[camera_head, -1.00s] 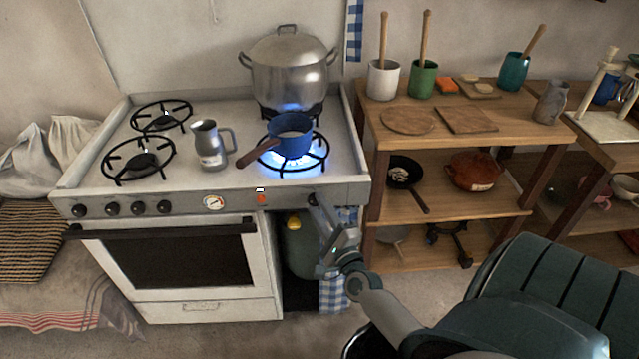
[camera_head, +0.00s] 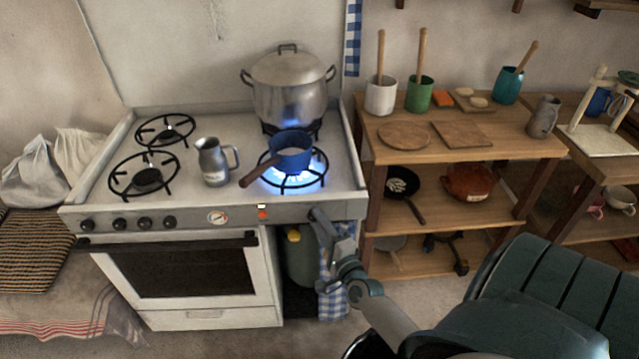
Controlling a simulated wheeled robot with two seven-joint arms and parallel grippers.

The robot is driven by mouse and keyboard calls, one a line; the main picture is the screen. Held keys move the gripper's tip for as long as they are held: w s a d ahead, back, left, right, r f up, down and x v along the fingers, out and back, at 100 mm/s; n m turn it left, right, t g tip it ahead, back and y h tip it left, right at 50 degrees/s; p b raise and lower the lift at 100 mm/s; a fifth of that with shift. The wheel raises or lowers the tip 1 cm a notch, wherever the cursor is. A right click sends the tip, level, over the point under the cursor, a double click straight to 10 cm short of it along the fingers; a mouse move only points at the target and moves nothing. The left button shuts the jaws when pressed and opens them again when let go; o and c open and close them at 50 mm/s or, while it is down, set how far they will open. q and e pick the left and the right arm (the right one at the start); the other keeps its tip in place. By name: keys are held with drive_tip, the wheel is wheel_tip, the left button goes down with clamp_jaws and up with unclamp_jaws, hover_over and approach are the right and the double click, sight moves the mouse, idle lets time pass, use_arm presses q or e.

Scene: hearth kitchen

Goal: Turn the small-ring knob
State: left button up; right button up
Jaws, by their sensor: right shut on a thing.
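The white stove (camera_head: 190,285) has several dark knobs (camera_head: 145,223) at the left of its front panel. My right gripper (camera_head: 314,214) is at the right end of that panel, below the lit front right burner. It is shut on a knob there, which the jaws mostly hide. I cannot tell which way that knob points. Blue flames burn on the front right burner ring (camera_head: 316,180), under a small blue pan (camera_head: 290,158). A flame also shows under the large lidded pot (camera_head: 290,90) behind. My left gripper is not in view.
A grey jug (camera_head: 213,163) stands between the left burners and the blue pan. The pan's brown handle points to the front left. A green gas bottle (camera_head: 298,262) and a checked towel (camera_head: 335,297) are below the gripper. A wooden shelf (camera_head: 470,185) stands to the right.

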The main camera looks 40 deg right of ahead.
drive_tip(key=shift+f, duration=0.1)
drive_tip(key=o, duration=1.1)
drive_tip(key=shift+c, duration=0.2)
drive_tip(key=shift+s, duration=0.1)
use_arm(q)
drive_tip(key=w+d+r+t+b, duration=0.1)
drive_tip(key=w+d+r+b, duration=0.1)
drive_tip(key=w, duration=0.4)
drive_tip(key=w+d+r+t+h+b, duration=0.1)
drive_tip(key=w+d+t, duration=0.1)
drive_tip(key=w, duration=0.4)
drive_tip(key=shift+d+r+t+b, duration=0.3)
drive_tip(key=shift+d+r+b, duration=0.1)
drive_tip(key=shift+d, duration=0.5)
use_arm(e)
drive_tip(key=v, duration=1.7)
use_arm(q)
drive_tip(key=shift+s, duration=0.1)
use_arm(e)
drive_tip(key=shift+s, duration=0.1)
